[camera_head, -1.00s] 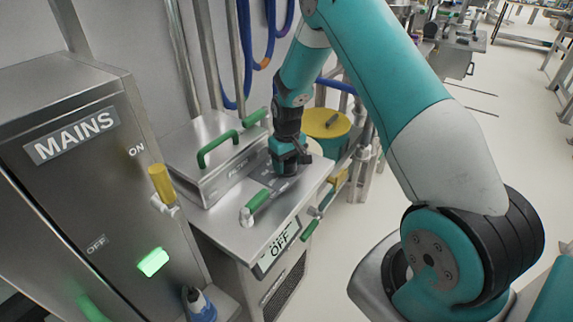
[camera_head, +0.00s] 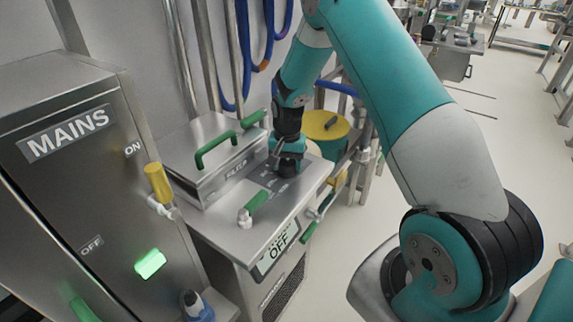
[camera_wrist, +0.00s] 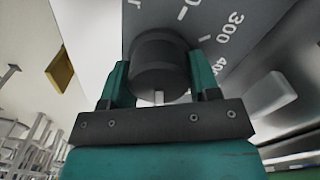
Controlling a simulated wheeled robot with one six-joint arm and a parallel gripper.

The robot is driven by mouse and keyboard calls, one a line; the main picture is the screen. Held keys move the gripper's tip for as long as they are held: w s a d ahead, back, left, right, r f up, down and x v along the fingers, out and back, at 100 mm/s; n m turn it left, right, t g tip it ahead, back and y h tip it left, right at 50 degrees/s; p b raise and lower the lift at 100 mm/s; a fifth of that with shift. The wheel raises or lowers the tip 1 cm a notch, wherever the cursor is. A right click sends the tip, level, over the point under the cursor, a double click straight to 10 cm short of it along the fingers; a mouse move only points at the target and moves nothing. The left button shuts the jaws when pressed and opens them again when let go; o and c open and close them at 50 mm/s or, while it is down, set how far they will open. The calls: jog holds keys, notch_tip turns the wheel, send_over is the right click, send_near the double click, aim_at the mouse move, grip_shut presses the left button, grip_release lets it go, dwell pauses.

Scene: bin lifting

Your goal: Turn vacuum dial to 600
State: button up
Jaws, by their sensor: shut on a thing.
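The vacuum dial (camera_wrist: 160,62) is a dark grey round knob, seen close in the wrist view. My gripper (camera_wrist: 158,80) is shut on the dial, one teal finger on each side. Printed scale marks run around the knob on the grey panel (camera_wrist: 255,35). "300" is readable to the upper right and part of a "400" below it; other numbers are hidden or cut off. In the head view my gripper (camera_head: 287,163) reaches down onto the steel cabinet top, hiding most of the dial.
A lidded steel box (camera_head: 212,165) with a green handle stands left of my gripper. A green-handled valve (camera_head: 252,206) lies in front of it. The MAINS box (camera_head: 70,180) with a yellow-handled switch stands at left.

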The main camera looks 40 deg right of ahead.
aim_at(288, 160)
jog(key=shift+m, duration=0.5)
jog(key=o, duration=0.9)
jog(key=shift+d, duration=0.1)
jog(key=shift+r, duration=0.1)
notch_tip(288, 160, up, 17)
jog(key=shift+r+b, duration=0.15)
jog(key=shift+b, duration=0.8)
